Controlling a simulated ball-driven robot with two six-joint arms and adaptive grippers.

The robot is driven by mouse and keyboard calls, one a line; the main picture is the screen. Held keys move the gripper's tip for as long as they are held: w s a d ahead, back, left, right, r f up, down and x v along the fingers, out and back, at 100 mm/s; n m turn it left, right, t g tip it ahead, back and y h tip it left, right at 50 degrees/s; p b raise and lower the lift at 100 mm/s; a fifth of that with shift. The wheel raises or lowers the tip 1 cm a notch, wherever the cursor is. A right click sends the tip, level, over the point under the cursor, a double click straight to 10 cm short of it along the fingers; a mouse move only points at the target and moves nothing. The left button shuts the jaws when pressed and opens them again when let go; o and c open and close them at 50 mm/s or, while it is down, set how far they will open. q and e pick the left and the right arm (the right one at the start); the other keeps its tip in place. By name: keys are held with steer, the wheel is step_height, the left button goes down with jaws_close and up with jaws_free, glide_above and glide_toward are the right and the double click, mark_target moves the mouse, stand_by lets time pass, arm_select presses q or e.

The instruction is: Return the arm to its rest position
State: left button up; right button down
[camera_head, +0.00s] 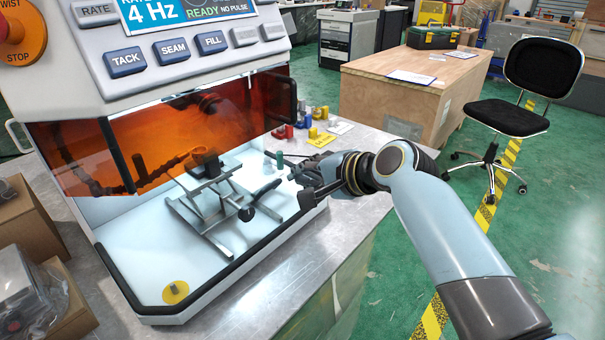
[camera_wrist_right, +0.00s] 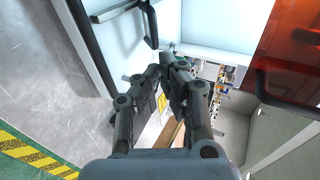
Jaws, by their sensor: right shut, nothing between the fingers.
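My right arm (camera_head: 435,220) reaches in from the lower right in the head view, light blue with dark joints. Its right gripper (camera_head: 287,168) is at the right front opening of the white machine (camera_head: 130,265), near its rim. In the right wrist view the right gripper (camera_wrist_right: 166,66) shows its two dark fingers drawn together, with nothing held between them. My left gripper is in neither view.
The machine's raised orange shield (camera_head: 150,140) hangs over a metal fixture (camera_head: 215,195). Small coloured parts (camera_head: 315,118) sit on the metal bench (camera_head: 295,285) beyond my gripper. A wooden crate (camera_head: 395,85) and black chair (camera_head: 510,120) stand behind.

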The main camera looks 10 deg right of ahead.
steer(key=s+d+n+g+h, duration=0.2)
steer(key=s+d+n+h, duration=0.3)
steer(key=s, duration=0.6)
steer(key=s+d+f+n+g, duration=0.1)
steer(key=s+d+n+g, duration=0.35)
steer(key=s, duration=0.75)
steer(key=s+d+n+h, duration=0.3)
steer(key=s+d, duration=0.4)
steer(key=s, duration=0.4)
step_height(320, 180, down, 27)
steer(key=s+d+g+b, duration=0.1)
steer(key=d+g+b, duration=0.1)
steer(key=d+b, duration=0.1)
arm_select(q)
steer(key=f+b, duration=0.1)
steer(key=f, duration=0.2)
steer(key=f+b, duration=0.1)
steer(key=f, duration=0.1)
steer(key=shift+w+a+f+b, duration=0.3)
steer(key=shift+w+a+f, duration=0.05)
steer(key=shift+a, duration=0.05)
arm_select(e)
steer(key=s+f, duration=1.9)
steer(key=f, duration=0.2)
steer(key=shift+s+d+m+g+y, duration=0.25)
steer(key=shift+d+m+g+y, duration=0.1)
steer(key=shift+g, duration=0.1)
